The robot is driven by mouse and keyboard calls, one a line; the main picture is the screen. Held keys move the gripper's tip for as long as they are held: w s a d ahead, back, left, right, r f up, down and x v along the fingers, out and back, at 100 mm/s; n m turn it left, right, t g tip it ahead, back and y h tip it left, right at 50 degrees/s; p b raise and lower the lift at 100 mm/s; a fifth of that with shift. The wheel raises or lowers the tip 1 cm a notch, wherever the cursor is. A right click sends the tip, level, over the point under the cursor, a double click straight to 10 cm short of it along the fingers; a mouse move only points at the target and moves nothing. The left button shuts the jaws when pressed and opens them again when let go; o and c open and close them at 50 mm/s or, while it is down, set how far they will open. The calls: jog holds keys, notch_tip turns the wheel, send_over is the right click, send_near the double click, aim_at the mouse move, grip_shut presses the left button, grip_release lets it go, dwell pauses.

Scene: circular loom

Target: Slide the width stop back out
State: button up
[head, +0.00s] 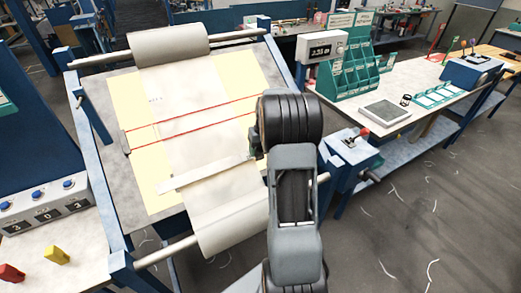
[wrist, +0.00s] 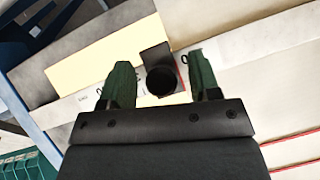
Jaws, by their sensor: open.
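The width stop, seen as a black block with a round black knob (wrist: 161,80), sits on a pale marked rail in the wrist view. My gripper (wrist: 159,60) is open, with one green finger on each side of the knob. A gap shows between the knob and each finger, so it is not gripped. In the head view my arm hides most of my gripper (head: 254,148) and the stop. The pale rail (head: 205,174) lies across the sheet on the sloping table and runs up to my gripper.
Two red lines (head: 190,122) cross the sheet above the rail. A roll (head: 168,43) lies at the table's top. A blue box with a red-knobbed lever (head: 355,147) stands right of my arm. Button panel (head: 45,203) stands at left. A workbench with a green rack (head: 352,75) stands behind right.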

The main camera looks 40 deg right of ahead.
jog(key=shift+c, duration=0.2)
grip_shut()
dwell(0.4)
